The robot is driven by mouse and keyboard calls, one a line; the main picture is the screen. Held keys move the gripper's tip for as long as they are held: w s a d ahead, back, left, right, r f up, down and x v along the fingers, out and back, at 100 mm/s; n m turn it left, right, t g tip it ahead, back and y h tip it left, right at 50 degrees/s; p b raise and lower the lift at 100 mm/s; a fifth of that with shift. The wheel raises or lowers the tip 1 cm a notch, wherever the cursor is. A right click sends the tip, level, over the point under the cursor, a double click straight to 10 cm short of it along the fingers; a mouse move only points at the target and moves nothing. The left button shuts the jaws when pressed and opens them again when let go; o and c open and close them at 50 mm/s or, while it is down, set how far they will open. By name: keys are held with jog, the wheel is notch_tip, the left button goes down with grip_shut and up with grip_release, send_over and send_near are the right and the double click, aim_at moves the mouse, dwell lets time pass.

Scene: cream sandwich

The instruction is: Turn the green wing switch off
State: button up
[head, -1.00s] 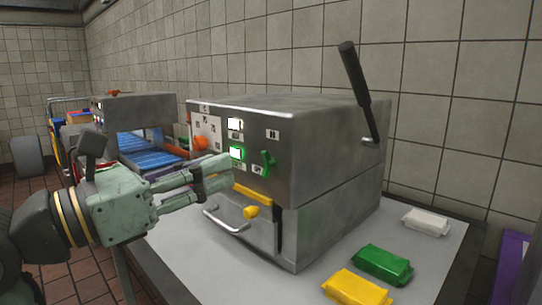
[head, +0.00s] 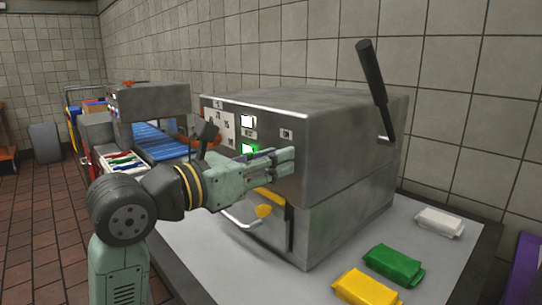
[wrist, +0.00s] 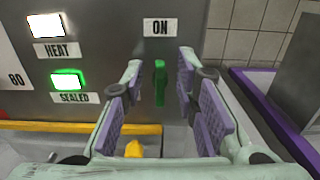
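The green wing switch (wrist: 160,83) is on the grey machine's front panel, below the "ON" label (wrist: 159,27). Its wing stands upright in the wrist view. In the head view my gripper (head: 291,160) reaches the panel and hides the switch. In the wrist view my gripper (wrist: 160,66) is open, with one finger on each side of the switch and a gap to it on both sides. I cannot tell whether the fingertips touch the panel.
The grey machine (head: 345,130) has a black lever (head: 374,85) on its right side and a yellow knob (head: 263,211) below my gripper. White (head: 440,222), green (head: 394,264) and yellow (head: 366,289) packets lie on the table at right. A lit "SEALED" lamp (wrist: 68,79) is left of the switch.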

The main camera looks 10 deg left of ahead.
jog(key=shift+c, duration=0.3)
grip_shut()
dwell(0.5)
jog(key=shift+w+a+f+n+p, duration=0.15)
jog(key=shift+n+p, duration=0.45)
jog(key=shift+n, duration=2.4)
jog(key=shift+w+a+f+n+p, duration=0.1)
jog(key=shift+a+f+n+p, duration=0.35)
jog(key=shift+n, duration=2.55)
jog(key=shift+w+d+n+p, duration=0.1)
jog(key=shift+n+p, duration=0.65)
jog(key=shift+n, duration=2.25)
jog(key=shift+f, duration=0.1)
